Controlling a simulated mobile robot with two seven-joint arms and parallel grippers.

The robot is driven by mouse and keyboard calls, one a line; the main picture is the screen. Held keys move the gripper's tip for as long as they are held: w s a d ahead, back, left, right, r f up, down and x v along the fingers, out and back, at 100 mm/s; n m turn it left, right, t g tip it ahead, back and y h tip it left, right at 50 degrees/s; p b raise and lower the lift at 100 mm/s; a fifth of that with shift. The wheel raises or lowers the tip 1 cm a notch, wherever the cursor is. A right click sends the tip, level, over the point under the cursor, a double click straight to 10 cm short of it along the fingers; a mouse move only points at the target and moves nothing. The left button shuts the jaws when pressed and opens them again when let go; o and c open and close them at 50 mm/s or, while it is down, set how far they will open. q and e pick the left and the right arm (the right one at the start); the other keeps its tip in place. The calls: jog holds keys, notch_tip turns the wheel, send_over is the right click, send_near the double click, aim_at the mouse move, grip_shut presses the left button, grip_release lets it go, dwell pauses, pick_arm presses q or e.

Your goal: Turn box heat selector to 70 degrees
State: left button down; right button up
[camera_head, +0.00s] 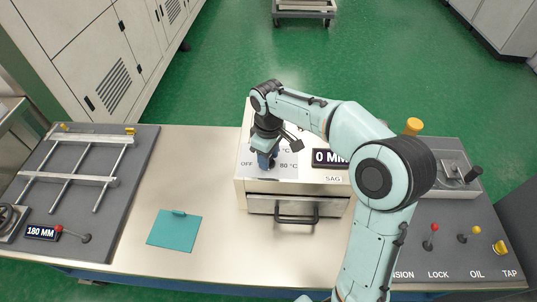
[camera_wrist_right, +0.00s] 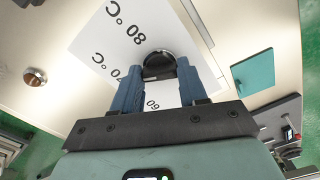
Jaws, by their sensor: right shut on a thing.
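The box heat selector is a black round knob (camera_wrist_right: 159,62) on a white scale plate (camera_wrist_right: 112,30) on top of the heater box (camera_head: 246,187). In the wrist view my right gripper (camera_wrist_right: 159,76) has its two blue fingers on either side of the knob and is shut on it. The plate shows 80 °C, a partly covered mark, and a 60 between the fingers. The knob's pointer is hidden, so its setting cannot be read. In the head view my right gripper (camera_head: 266,160) reaches down onto the plate, near OFF and 80 °C. My left gripper is out of view.
The box has a SAG display (camera_head: 331,158) reading 0 MM and a front drawer handle (camera_head: 297,219). A teal sheet (camera_head: 174,231) lies on the table to the left. A frame panel stands at far left; levers (camera_head: 431,237) stand at right.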

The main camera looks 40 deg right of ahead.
dwell(0.4)
jog(key=o, duration=1.1)
jog(key=shift+c, duration=0.2)
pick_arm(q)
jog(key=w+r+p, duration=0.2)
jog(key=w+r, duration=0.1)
pick_arm(e)
notch_tip(320, 180, up, 13)
jog(key=shift+r, duration=0.2)
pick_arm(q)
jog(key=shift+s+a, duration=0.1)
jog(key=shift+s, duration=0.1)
pick_arm(e)
jog(key=shift+f, duration=0.1)
